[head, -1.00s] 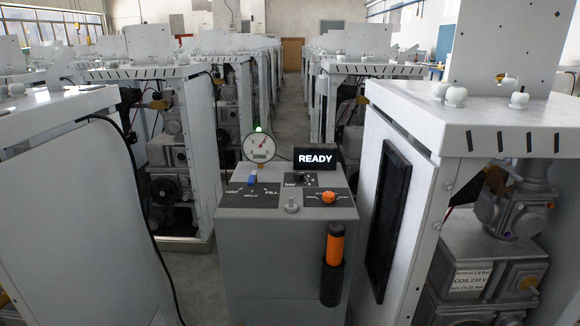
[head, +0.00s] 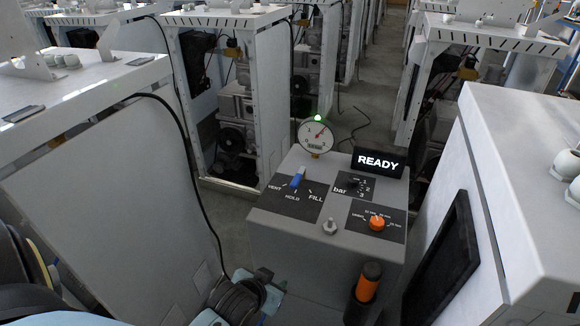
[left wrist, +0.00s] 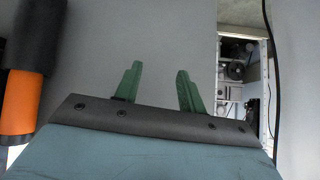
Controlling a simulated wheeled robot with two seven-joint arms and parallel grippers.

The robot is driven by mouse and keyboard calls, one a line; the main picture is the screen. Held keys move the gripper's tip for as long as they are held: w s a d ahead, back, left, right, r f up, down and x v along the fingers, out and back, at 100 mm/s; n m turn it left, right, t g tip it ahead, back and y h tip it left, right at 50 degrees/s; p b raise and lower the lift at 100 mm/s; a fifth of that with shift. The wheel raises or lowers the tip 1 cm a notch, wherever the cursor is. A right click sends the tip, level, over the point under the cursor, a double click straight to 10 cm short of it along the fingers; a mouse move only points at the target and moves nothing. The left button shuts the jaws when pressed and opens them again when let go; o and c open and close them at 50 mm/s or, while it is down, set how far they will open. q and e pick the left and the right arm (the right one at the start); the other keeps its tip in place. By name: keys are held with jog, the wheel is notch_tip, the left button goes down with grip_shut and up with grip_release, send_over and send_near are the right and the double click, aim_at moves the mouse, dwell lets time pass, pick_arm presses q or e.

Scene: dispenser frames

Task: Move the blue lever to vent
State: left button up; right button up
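The blue lever (head: 298,178) stands on a dark plate on top of the grey console (head: 276,224). VENT is printed at the plate's left, HOLD at the front and FILL at the right. The lever slants up and slightly right; I cannot tell which mark it is set to. My left gripper (head: 262,290) is low at the bottom of the head view, in front of the console and well apart from the lever. In the left wrist view its two green fingers (left wrist: 158,88) stand apart with nothing between them, facing a plain grey surface.
A gauge (head: 315,138) and a READY display (head: 378,162) stand behind the plate. An orange knob (head: 376,222) and a metal knob (head: 330,227) are nearby. White cabinets (head: 110,200) flank the console.

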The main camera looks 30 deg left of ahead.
pick_arm(q)
jog(key=w+a+r+n+t+y+p, duration=0.1)
jog(key=w+r+t+p, duration=0.15)
jog(key=r, duration=0.75)
jog(key=w+a+r+n+t+y+p, duration=0.15)
jog(key=r+p, duration=0.25)
jog(key=r, duration=0.6)
jog(key=b, duration=0.2)
send_near(294, 182)
jog(key=shift+m+h, duration=0.25)
jog(key=shift+h, duration=0.2)
jog(key=x, duration=0.7)
jog(key=shift+a, duration=0.25)
pick_arm(e)
jog(key=s+a+r, duration=0.1)
jog(key=s+r, duration=0.1)
jog(key=s, duration=0.6)
jog(key=shift+s+a+g, duration=0.25)
jog(key=shift+g, duration=0.05)
pick_arm(q)
grip_shut()
